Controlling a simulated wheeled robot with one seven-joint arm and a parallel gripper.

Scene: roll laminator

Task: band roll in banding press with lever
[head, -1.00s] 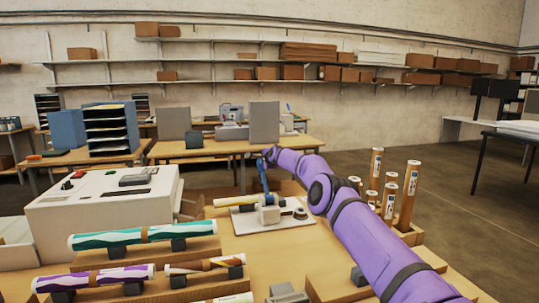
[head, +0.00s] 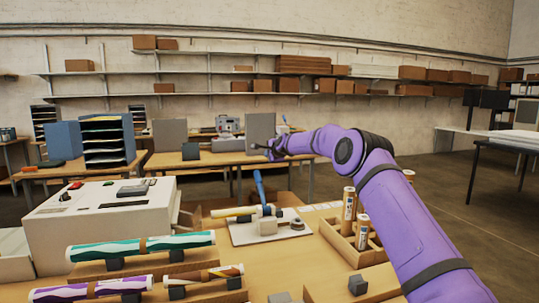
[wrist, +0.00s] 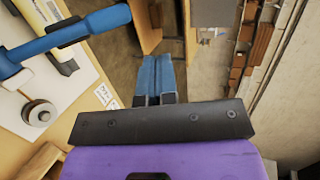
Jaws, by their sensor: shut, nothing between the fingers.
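The banding press (head: 268,226) stands on the table on a white base, with a blue lever (head: 260,188) standing up from it. A pale roll (head: 232,211) lies in the press; whether it bears a band cannot be told. The lever also shows at the upper left of the wrist view (wrist: 90,28), across the roll (wrist: 45,20). My gripper (head: 258,148) is above and apart from the lever in the head view. Its blue fingers (wrist: 153,62) are shut together and empty, right of the lever in the wrist view.
A tape spool (head: 297,224) sits at the right of the press base. A white laminator (head: 100,222) stands left, with a teal wrapped roll (head: 140,245) and a purple one (head: 90,290) in front. A wooden rack (head: 345,240) with upright tubes stands right, partly behind my arm.

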